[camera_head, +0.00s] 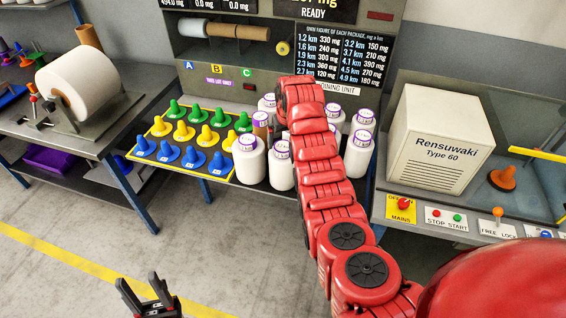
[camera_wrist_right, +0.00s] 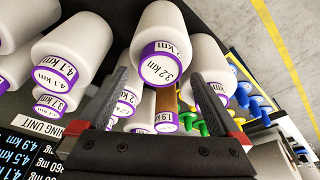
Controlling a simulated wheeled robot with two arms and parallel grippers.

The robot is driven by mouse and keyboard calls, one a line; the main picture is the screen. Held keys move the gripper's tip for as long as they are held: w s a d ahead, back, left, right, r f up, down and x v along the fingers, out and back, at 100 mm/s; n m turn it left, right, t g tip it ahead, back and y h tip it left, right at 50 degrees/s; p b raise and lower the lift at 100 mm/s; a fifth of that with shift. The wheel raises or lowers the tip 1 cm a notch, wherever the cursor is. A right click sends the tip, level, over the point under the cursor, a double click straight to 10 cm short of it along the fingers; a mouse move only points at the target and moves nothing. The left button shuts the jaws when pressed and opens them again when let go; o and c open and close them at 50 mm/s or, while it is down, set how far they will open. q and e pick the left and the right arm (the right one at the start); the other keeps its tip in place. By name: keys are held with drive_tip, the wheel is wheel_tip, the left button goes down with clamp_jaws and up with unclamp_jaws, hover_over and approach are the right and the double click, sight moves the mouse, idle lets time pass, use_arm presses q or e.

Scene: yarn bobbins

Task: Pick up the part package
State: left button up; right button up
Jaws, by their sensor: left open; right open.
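Several white yarn packages with purple-rimmed length labels stand in a group in the head view, such as one at the front left (camera_head: 248,162). Which one is the part package I cannot tell. A 4.1 km package (camera_wrist_right: 72,55) lies to the left there. My left gripper (camera_head: 143,292) is open and empty above the floor.
Green, yellow and blue cones (camera_head: 184,137) stand on a yellow-edged board left of the packages. A table with a large white roll (camera_head: 80,85) is at left. The floor in front is clear.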

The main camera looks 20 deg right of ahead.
sight(283, 146)
drive_tip(key=shift+p+x, duration=0.55)
drive_tip(key=shift+x, duration=1)
drive_tip(key=shift+c, duration=0.2)
clamp_jaws()
